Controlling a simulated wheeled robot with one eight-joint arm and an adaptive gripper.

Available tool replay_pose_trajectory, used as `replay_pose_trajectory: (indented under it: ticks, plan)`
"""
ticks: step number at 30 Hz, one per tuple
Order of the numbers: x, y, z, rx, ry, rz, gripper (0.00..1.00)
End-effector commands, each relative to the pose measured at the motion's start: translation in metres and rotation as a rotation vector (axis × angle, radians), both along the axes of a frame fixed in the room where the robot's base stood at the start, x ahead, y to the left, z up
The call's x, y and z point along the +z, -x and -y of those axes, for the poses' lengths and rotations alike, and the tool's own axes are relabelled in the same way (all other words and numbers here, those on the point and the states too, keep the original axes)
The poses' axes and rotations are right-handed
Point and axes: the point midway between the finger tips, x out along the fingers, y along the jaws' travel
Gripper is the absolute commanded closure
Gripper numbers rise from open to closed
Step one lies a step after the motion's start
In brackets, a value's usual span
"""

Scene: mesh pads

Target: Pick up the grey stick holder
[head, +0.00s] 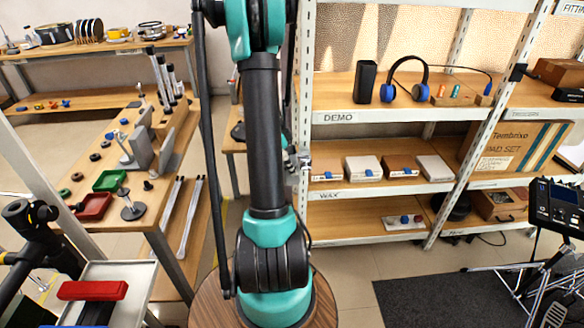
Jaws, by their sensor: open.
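Grey upright block-like pieces (141,147) stand on the left wooden workbench, in front of a wooden stepped rack. One of them may be the grey stick holder, but I cannot tell which. Several black and silver sticks (160,76) stand upright behind them at the bench's right side. My gripper (300,161) shows only partly, small and metallic, behind my upright arm link. It is open, and nothing shows in it. It is to the right of the bench, apart from the grey pieces. Its fingertips are hard to make out.
A green tray (110,181) and a red tray (93,206) lie on the bench's near part, beside a round-based stand (132,208). A white shelf unit (385,188) with boxes and headphones (405,80) stands right. A red case (93,290) lies front left. Open floor shows centre right.

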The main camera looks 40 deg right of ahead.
Motion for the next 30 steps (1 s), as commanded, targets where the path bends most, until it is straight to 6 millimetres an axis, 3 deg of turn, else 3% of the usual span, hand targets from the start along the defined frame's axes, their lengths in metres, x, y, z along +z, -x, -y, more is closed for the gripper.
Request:
replay_pose_trajectory:
  ticks: [6,21,30]
  plan:
    - [-0.0003,0.0001,0.0001,0.0,0.0,0.0,0.22]
    - [0.0001,-0.0001,0.0001,0.0,0.0,0.0,0.83]
    - [0.002,-0.0003,0.0,0.0,0.0,0.0,0.83]
